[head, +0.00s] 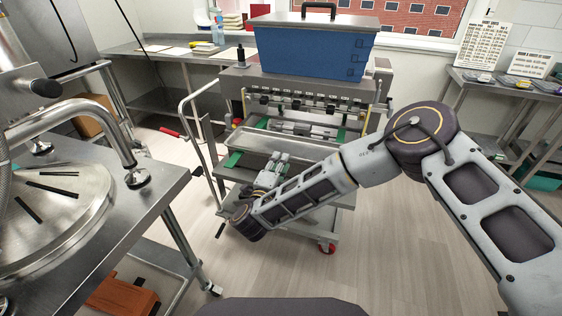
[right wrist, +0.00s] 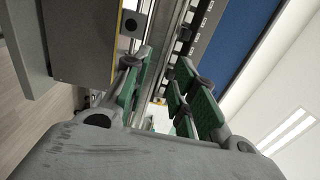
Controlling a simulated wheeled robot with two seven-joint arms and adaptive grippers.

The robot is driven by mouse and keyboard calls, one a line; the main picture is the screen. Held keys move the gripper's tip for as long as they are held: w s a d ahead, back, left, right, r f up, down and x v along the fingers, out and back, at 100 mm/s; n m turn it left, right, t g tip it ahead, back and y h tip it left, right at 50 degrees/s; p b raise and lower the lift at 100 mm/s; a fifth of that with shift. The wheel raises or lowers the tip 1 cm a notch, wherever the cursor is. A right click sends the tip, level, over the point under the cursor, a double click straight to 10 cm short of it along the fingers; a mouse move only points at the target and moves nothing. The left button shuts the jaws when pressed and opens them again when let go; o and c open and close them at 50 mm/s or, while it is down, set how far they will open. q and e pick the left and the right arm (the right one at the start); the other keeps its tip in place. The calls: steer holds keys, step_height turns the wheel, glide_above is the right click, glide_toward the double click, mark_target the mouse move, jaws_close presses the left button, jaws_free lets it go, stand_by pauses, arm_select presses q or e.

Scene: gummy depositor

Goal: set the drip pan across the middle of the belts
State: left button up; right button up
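A shallow grey metal pan (head: 250,141), which looks like the drip pan, lies level across the front of the depositor, below its row of nozzles. Green belt parts (head: 234,160) show beside and under it. My right gripper (head: 281,157) is at the pan's near side, fingers pointing toward the machine. In the right wrist view, its two green-padded fingers (right wrist: 164,62) stand apart with a gap between them. I see nothing clearly clamped there; whether the fingertips touch the pan is unclear. My left gripper is not in view.
The depositor carries a blue hopper (head: 312,50) and stands on a wheeled frame. A steel table (head: 120,205) with a round-lidded vessel is at the left. Side benches line the back and right (head: 520,92). Floor at the front right is clear.

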steer(key=v, duration=1)
steer(key=shift+s, duration=0.2)
stand_by(0.7)
stand_by(0.4)
stand_by(0.6)
